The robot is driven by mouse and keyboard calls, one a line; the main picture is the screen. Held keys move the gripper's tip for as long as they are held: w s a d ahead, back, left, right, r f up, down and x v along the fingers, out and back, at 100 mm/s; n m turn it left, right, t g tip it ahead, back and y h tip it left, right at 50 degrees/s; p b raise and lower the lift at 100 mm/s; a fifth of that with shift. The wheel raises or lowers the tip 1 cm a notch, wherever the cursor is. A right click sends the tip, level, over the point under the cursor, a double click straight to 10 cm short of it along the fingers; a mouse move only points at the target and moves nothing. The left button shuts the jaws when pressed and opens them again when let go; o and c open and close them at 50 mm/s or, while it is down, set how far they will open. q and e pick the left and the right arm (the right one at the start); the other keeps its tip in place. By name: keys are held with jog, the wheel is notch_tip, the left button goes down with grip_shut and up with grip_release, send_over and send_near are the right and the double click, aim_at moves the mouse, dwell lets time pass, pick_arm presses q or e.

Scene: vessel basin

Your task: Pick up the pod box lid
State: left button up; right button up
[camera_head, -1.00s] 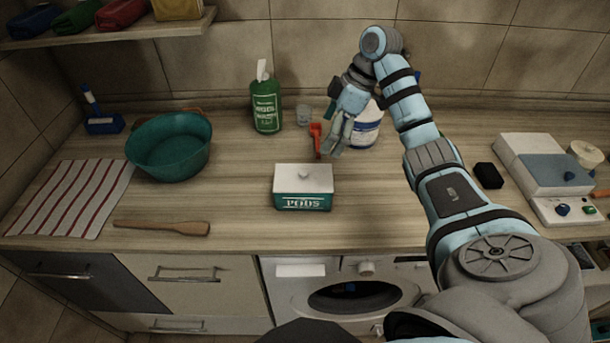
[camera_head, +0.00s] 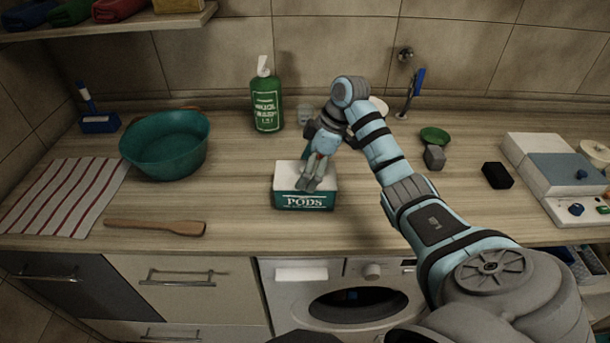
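The pod box (camera_head: 304,203) is teal with "PODS" on its front and stands on the counter near the middle. Its white lid (camera_head: 285,176) sits on top. My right gripper (camera_head: 309,186) points down over the lid's middle and right part, its fingertips close together at or just above the lid. The gripper hides the lid's small knob, so I cannot tell whether the fingers are closed on it. My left gripper is not in view.
A green soap bottle (camera_head: 267,99) and a clear glass (camera_head: 304,113) stand behind the box. A teal basin (camera_head: 165,150), striped towel (camera_head: 65,195) and wooden spatula (camera_head: 156,227) lie left. A black block (camera_head: 497,175) and a scale (camera_head: 572,180) are right.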

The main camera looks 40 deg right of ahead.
jog(key=c, duration=0.5)
jog(key=shift+s+a+r, duration=0.1)
jog(key=shift+s+r, duration=0.05)
jog(key=shift+s, duration=0.2)
jog(key=c, duration=0.4)
jog(key=shift+c, duration=1.1)
jog(key=shift+r, duration=0.1)
